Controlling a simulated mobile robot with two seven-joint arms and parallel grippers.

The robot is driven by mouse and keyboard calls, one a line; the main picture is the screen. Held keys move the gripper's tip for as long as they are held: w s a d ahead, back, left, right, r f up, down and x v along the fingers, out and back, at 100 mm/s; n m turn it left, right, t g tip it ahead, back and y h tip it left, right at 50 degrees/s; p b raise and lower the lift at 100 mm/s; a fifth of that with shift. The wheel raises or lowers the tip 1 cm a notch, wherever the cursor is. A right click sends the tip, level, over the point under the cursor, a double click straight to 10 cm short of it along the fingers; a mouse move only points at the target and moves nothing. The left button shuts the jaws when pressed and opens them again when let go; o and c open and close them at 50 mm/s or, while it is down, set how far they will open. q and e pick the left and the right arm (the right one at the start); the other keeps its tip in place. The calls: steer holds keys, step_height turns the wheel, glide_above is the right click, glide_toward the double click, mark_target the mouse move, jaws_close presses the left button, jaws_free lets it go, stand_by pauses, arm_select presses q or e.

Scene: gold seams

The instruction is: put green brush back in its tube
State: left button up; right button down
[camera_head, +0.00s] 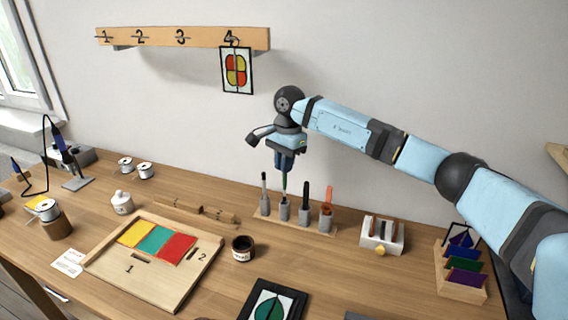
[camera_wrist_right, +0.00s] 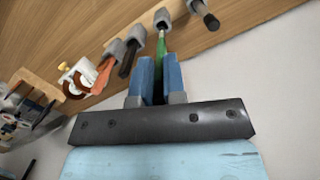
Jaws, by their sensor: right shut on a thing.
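My right gripper (camera_head: 286,163) is shut on the green brush (camera_head: 285,183), above the tube rack at the back of the bench. The brush hangs upright, its lower end at the mouth of a grey tube (camera_head: 284,211), second from the left. How far it is inside I cannot tell. In the right wrist view the green brush (camera_wrist_right: 162,46) runs from between the blue fingers (camera_wrist_right: 154,80) to the grey tube (camera_wrist_right: 162,18). Its upper part is hidden by the gripper. My left gripper is not in view.
Neighbouring tubes hold a dark grey brush (camera_head: 264,185), a black brush (camera_head: 304,195) and an orange brush (camera_head: 328,200). A white holder (camera_head: 382,245) stands to the right. A dark jar (camera_head: 243,250) and a wooden board (camera_head: 150,280) with coloured panes lie in front.

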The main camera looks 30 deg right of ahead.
mark_target(284, 189)
stand_by(0.4)
steer(key=shift+f+b, duration=0.35)
steer(key=shift+f, duration=0.25)
stand_by(0.8)
steer(key=shift+f+b, duration=0.35)
steer(key=shift+f, duration=0.25)
steer(key=shift+f+b, duration=0.3)
steer(key=shift+f, duration=0.2)
steer(key=shift+f+b, duration=1.05)
steer(key=shift+f, duration=0.8)
stand_by(0.3)
steer(key=c, duration=0.6)
jaws_free()
steer(key=shift+c, duration=0.2)
steer(key=shift+r, duration=0.1)
